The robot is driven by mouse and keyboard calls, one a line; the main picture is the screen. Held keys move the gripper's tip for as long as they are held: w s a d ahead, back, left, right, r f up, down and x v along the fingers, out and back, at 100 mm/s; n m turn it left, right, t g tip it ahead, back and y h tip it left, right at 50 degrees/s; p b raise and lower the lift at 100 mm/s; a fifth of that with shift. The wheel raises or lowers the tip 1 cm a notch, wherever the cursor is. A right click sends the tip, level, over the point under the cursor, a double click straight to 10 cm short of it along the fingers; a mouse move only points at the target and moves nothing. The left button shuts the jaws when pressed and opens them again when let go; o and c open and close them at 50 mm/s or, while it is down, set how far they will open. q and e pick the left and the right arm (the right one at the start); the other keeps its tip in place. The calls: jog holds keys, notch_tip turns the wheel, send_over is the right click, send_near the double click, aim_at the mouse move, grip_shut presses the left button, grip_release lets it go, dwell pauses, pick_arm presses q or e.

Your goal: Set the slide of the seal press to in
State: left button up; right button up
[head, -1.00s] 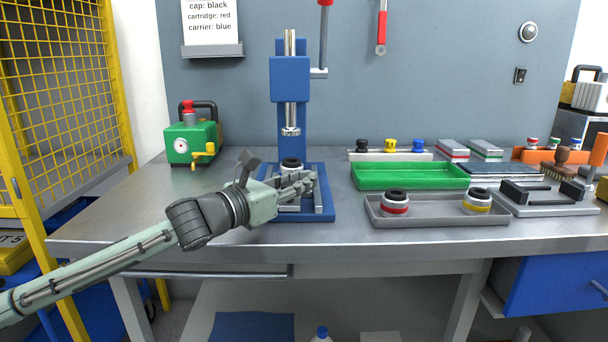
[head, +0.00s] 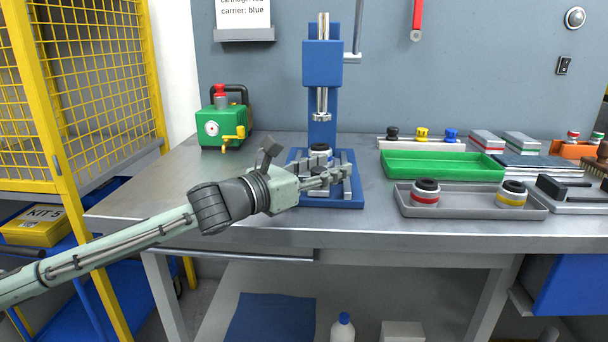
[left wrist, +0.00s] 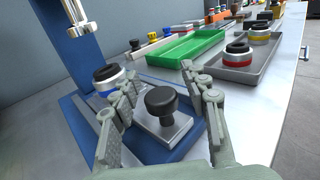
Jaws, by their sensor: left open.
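The blue seal press (head: 322,66) stands on the bench, its silver ram (head: 322,105) raised above its base (head: 345,204). A silver slide with a black knob (left wrist: 162,104) shows in the left wrist view at the front of the base. Behind it sits a white and black cartridge (left wrist: 108,78) with a blue part, under the ram; it also shows in the head view (head: 320,150). My left gripper (head: 335,174) is open over the front of the base. In the left wrist view its fingers (left wrist: 165,105) stand on either side of the knob, apart from it. My right gripper is not in view.
A green tray (head: 442,165) and a grey tray (head: 470,207) with red-banded and yellow-banded cartridges lie right of the press. A green pump (head: 222,128) stands to the left. The bench between pump and press is clear.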

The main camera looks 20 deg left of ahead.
pick_arm(q)
jog(key=v, duration=0.9)
jog(key=shift+s+a+r, duration=0.1)
jog(key=shift+s+a, duration=0.15)
jog(key=shift+s, duration=0.3)
